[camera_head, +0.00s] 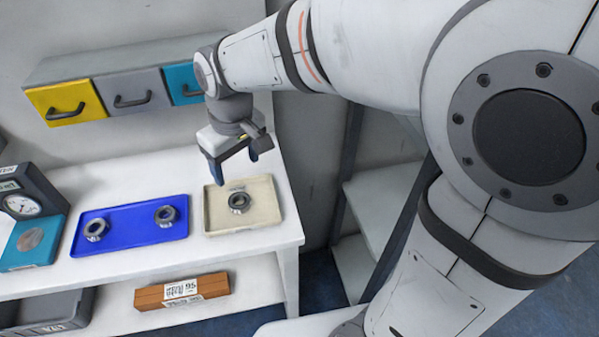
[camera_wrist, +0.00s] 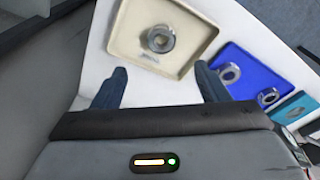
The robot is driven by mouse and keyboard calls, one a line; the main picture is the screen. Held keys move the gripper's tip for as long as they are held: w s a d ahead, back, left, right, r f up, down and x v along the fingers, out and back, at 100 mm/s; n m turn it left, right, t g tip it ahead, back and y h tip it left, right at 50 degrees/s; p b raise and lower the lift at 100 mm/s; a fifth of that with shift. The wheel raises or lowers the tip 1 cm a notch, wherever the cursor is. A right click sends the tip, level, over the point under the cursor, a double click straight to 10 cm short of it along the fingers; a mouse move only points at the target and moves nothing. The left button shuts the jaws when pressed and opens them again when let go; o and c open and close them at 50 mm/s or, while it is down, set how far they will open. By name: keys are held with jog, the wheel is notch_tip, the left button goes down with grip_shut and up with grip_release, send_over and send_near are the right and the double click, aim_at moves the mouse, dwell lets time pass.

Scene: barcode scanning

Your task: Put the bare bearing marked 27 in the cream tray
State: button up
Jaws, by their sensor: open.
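The cream tray (camera_head: 264,212) stands at the right end of the white table, and one metal ring bearing (camera_head: 239,201) lies in it. In the wrist view the cream tray (camera_wrist: 124,44) and its bearing (camera_wrist: 160,38) lie beyond my fingertips. My gripper (camera_head: 236,172) is open and empty above the back part of the cream tray, apart from the bearing; its two fingers also show in the wrist view (camera_wrist: 160,86). Two more bearings lie in the blue tray, one at left (camera_head: 96,229) and one at right (camera_head: 166,215). No number is readable on any bearing.
The blue tray (camera_head: 130,232) sits left of the cream tray. A dial device (camera_head: 28,200) with a teal plate (camera_head: 32,242) stands at the far left. Yellow (camera_head: 66,103), grey (camera_head: 132,93) and teal drawers hang behind. A labelled brown box (camera_head: 182,291) lies on the lower shelf.

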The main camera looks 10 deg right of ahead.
jog(key=s+d+m, duration=0.3)
jog(key=s+d, duration=0.2)
jog(key=d, duration=0.4)
jog(key=s+d+m+t, duration=0.1)
jog(key=s+d+m, duration=0.3)
jog(key=d, duration=0.5)
jog(key=shift+s+d+f+h, duration=0.3)
jog(key=shift+s+f+h, duration=0.15)
jog(key=shift+s, duration=0.1)
